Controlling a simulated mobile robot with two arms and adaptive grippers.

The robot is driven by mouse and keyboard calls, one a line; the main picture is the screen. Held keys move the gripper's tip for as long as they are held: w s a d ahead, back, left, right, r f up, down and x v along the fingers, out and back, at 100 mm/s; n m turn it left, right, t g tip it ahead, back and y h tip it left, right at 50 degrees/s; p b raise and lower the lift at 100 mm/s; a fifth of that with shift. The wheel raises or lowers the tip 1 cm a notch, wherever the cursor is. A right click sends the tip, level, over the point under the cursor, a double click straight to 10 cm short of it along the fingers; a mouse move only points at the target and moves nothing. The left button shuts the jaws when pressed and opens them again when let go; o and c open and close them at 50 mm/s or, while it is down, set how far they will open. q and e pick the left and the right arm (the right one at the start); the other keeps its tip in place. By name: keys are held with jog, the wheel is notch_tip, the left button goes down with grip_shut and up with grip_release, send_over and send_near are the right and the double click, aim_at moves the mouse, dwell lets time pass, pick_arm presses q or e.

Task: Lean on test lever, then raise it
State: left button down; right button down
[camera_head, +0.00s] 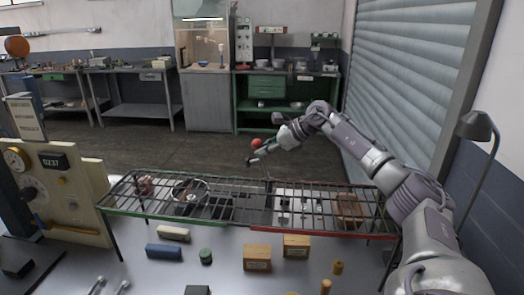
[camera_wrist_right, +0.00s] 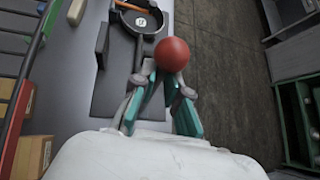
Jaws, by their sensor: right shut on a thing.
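The test lever shows as a red ball knob (camera_head: 256,142) above the far side of the wire rack. The knob also shows large in the right wrist view (camera_wrist_right: 172,54), at the fingertips. My right gripper (camera_head: 257,154) reaches in from the right and is shut on the lever just by the knob. In the right wrist view its teal fingers (camera_wrist_right: 160,88) come together toward the knob and hide most of the lever's shaft. My left gripper is not in view.
A wire rack (camera_head: 240,225) with green and red front rails spans the table. Wooden blocks (camera_head: 257,257), a blue block (camera_head: 163,252) and a green cylinder (camera_head: 206,256) stand in front. A gauge panel (camera_head: 65,190) stands left and a lamp (camera_head: 478,126) right.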

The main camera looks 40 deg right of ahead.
jog(key=shift+d+r, duration=0.15)
jog(key=shift+d, duration=0.15)
jog(key=c, duration=1.5)
grip_release()
jog(key=shift+s, duration=0.1)
jog(key=o, duration=0.5)
jog(key=shift+s+d, duration=0.2)
jog(key=shift+c, duration=0.2)
jog(key=shift+w+a+f, duration=0.15)
jog(key=shift+a+f, duration=0.05)
jog(key=v, duration=1.2)
